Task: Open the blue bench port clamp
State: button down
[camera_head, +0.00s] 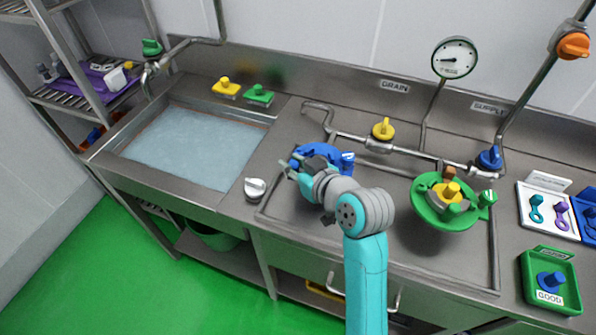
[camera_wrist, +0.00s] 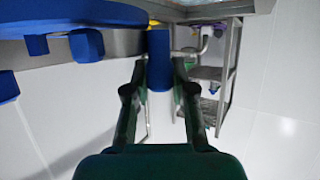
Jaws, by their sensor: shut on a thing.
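The blue bench port clamp (camera_head: 316,150) is at the tray's left part in the head view, partly hidden by my gripper (camera_head: 288,168). In the wrist view its round blue body (camera_wrist: 70,18) fills the upper left, with blue blocks below the rim. A blue post or lever (camera_wrist: 159,62) stands between the two fingers of my gripper (camera_wrist: 160,78). My gripper is shut on this blue lever. The exact contact is hard to see in the head view. How far the clamp is open cannot be told.
A green port clamp (camera_head: 427,208) sits right on the same tray. A pipe with a yellow valve (camera_head: 383,130) and a blue valve (camera_head: 490,157) runs behind. A water-filled sink (camera_head: 195,147) lies left. A grey knob (camera_head: 255,188) is near the bench's front edge.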

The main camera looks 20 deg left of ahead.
jog(key=shift+w+a+m+t+h, duration=0.2)
jog(key=shift+a+m+t+h, duration=0.75)
jog(key=shift+m+h, duration=0.6)
jog(key=shift+w+a+m+t+h, duration=0.15)
jog(key=shift+a+m+t+h, duration=0.75)
jog(key=shift+m+h, duration=0.7)
jog(key=shift+w+a+m+t+h, duration=0.2)
jog(key=shift+a+m+t+h, duration=0.75)
jog(key=shift+m+h, duration=0.6)
jog(key=c, duration=0.9)
grip_release()
jog(key=shift+c, duration=0.2)
jog(key=v, duration=1.2)
